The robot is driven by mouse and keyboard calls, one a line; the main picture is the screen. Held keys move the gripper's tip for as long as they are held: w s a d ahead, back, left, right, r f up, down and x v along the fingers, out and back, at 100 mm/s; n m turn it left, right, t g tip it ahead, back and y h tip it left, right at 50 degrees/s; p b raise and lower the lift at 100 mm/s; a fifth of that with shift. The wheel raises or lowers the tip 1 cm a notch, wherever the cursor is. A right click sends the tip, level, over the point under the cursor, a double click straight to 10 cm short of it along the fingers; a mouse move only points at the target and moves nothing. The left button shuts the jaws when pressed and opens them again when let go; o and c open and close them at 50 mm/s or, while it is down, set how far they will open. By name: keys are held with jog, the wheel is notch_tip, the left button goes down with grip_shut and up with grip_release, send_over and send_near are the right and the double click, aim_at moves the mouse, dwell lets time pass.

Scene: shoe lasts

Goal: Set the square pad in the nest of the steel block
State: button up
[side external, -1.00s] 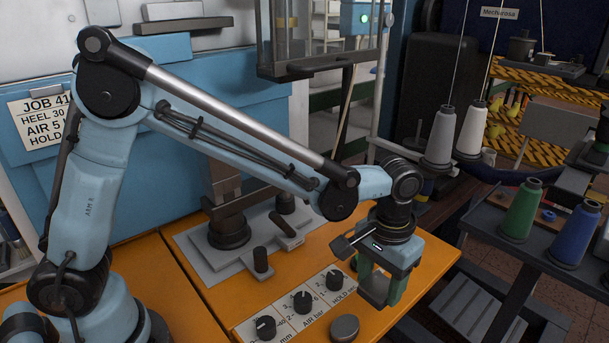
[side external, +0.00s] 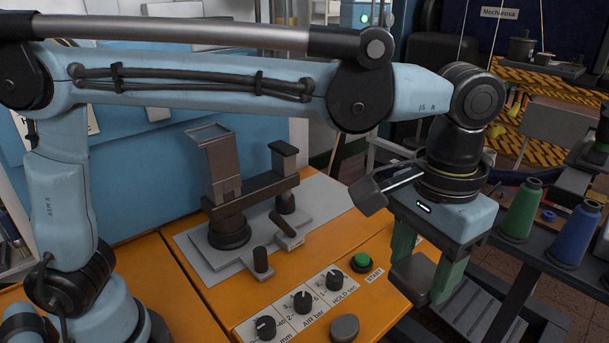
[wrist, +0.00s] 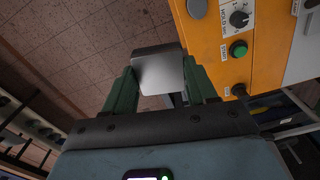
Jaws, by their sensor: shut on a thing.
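My gripper (side external: 428,278), with green fingers, is shut on the square pad (side external: 412,278), a plain grey piece. In the wrist view the pad (wrist: 158,72) sits between the two green fingers, its flat grey face showing. My gripper holds it in the air at the right front edge of the orange bench. A grey block with a shallow, rimmed top (side external: 222,168), which looks like the steel block with its nest, stands upright on the fixture at the back left, well apart from my gripper. The inside of the nest cannot be made out.
The orange bench (side external: 200,296) carries a light grey base plate (side external: 322,204), a short dark post (side external: 261,262), several black knobs and a green start button (side external: 361,262). Green (side external: 521,212) and blue (side external: 575,235) thread spools stand on a dark stand at right.

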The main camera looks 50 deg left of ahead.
jog(key=s+a+r+m, duration=0.2)
jog(key=r+m, duration=0.1)
jog(key=r, duration=0.7)
jog(key=s+a+r+m, duration=0.1)
jog(key=s+r+m, duration=0.2)
jog(key=r, duration=0.8)
jog(key=n, duration=0.8)
send_over(208, 134)
notch_tip(208, 134, down, 6)
jog(key=shift+f, duration=3.5)
jog(key=shift+f, duration=0.15)
